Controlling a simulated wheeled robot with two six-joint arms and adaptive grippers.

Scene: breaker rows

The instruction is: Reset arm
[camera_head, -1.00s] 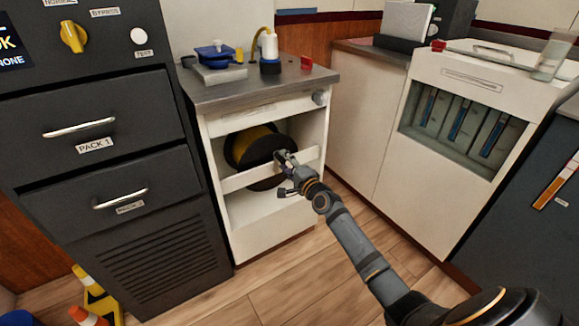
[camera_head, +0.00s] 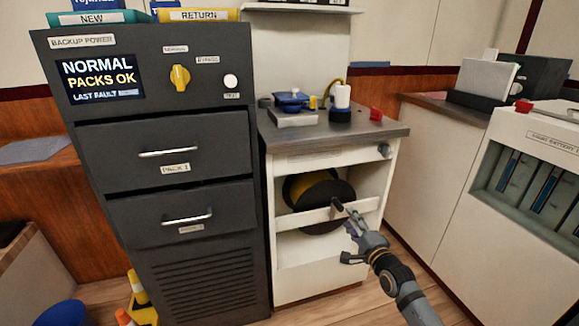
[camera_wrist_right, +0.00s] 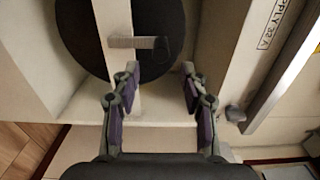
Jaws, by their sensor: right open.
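My right gripper (camera_head: 342,230) is open in front of the white cabinet (camera_head: 290,285) that holds a black and yellow reel (camera_head: 308,188). A white crossbar (camera_head: 300,217) runs across the front of the reel. In the right wrist view, the fingers of the right gripper (camera_wrist_right: 160,76) are apart, with the white crossbar (camera_wrist_right: 114,42) between and beyond them. A small grey bar with a dark end (camera_wrist_right: 138,42) lies across it, ahead of the fingertips and in front of the black reel disc (camera_wrist_right: 155,68). Nothing is held. My left gripper is out of view.
A dark backup power cabinet (camera_head: 225,135) with drawers stands left of the white cabinet. The metal worktop (camera_head: 345,133) carries blue and white items and a red piece (camera_head: 376,114). A battery unit (camera_head: 510,235) stands at right.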

